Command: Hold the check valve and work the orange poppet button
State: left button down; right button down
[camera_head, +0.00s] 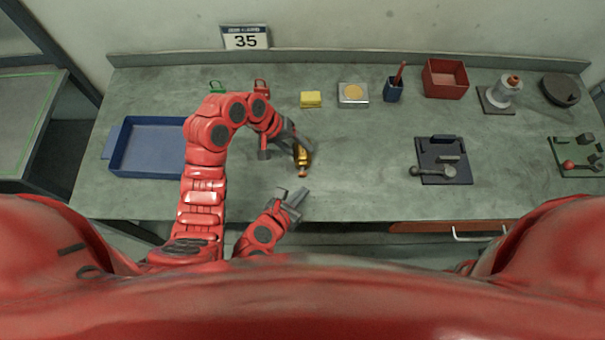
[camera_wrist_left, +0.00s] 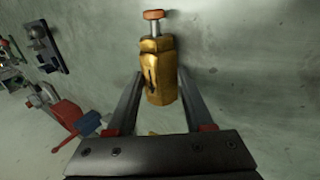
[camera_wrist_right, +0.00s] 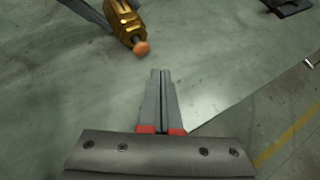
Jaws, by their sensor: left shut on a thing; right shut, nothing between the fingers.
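The brass check valve (camera_head: 303,157) is held over the left-middle of the bench, and its orange poppet button (camera_head: 302,174) points toward the front edge. My left gripper (camera_head: 303,146) is shut on the valve's body. In the left wrist view the valve body (camera_wrist_left: 160,75) sits between the fingers, with the orange button (camera_wrist_left: 154,15) on a thin stem beyond it. My right gripper (camera_head: 300,196) is shut and empty, in front of the button and apart from it. In the right wrist view the closed fingertips (camera_wrist_right: 160,73) are just below and right of the orange button (camera_wrist_right: 141,48).
A blue tray (camera_head: 147,147) lies at the left. A yellow sponge (camera_head: 311,99), a scale-like box (camera_head: 353,94), a blue cup (camera_head: 393,90) and a red bin (camera_head: 445,79) stand along the back. A dark fixture plate (camera_head: 443,160) is at the right. The bench between is clear.

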jog(key=shift+w, duration=0.65)
dwell(1.6)
jog(key=shift+w, duration=0.4)
jog(key=shift+w, duration=0.75)
dwell(0.9)
jog(key=shift+s, duration=0.1)
jog(key=shift+s+r, duration=0.1)
jog(key=shift+s, duration=1)
jog(key=shift+s, duration=2.5)
